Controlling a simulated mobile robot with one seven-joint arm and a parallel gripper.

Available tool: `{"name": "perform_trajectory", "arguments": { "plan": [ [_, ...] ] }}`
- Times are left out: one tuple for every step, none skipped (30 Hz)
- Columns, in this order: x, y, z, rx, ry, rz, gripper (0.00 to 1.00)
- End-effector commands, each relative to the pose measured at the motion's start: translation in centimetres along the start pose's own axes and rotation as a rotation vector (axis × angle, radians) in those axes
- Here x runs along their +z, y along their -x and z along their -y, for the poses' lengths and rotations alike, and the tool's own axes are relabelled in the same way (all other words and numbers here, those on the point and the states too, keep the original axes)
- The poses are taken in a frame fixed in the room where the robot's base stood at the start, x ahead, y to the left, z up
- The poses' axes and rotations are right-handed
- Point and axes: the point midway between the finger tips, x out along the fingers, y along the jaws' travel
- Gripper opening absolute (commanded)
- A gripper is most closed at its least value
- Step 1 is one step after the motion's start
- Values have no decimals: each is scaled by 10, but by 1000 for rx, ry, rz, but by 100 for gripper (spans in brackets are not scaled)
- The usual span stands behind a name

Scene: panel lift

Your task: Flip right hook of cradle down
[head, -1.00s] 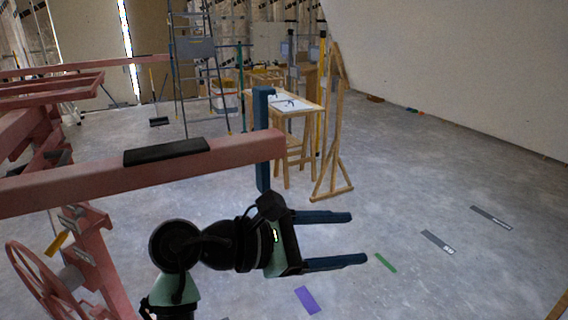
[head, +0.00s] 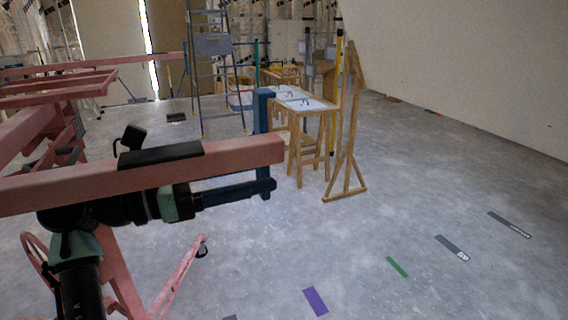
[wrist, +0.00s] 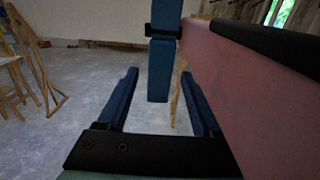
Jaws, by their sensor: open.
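The cradle's right hook is a blue upright bar (head: 263,125) at the right end of the pink cradle beam (head: 235,152). It stands above the beam and also hangs below it. My gripper (head: 268,186) is below the beam, fingers pointing right at the hook's lower part. In the wrist view the open blue fingers (wrist: 165,85) lie on either side of the hook's lower part (wrist: 158,75), with gaps showing. I cannot tell how deep the hook sits between them. A black bracket (wrist: 163,31) crosses the hook at the beam's end.
The pink beam (wrist: 250,90) runs close along the right of my gripper in the wrist view. A black pad (head: 160,154) lies on the beam. A wooden table (head: 305,105) and wooden stand (head: 347,150) are farther back. The floor at right is open.

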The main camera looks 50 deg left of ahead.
Motion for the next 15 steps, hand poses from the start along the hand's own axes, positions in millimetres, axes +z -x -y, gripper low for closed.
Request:
{"name": "perform_trajectory", "arguments": {
  "plan": [
    [1, -11, 1, -3, 1, -1, 68],
    [1, -16, 0, -2, 1, 0, 68],
    [1, -23, 0, -2, 1, -1, 68],
    [1, -28, 0, -1, 1, -1, 68],
    [0, -33, 0, -1, 0, -1, 68],
    [0, -38, 0, -1, 0, -1, 68],
    [1, -41, 0, 0, 0, 0, 68],
    [0, -44, 0, 0, 1, 0, 68],
    [0, -48, 0, -1, 0, -1, 68],
    [0, -50, 0, -1, 0, -1, 68],
    [0, -52, 0, 0, 0, 0, 68],
    [0, -53, 0, 1, 0, 0, 68],
    [0, -54, 0, 1, 0, 0, 68],
    [0, -55, 0, 1, 0, 0, 68],
    [0, -55, 0, 1, 0, 0, 68]
  ]
}}
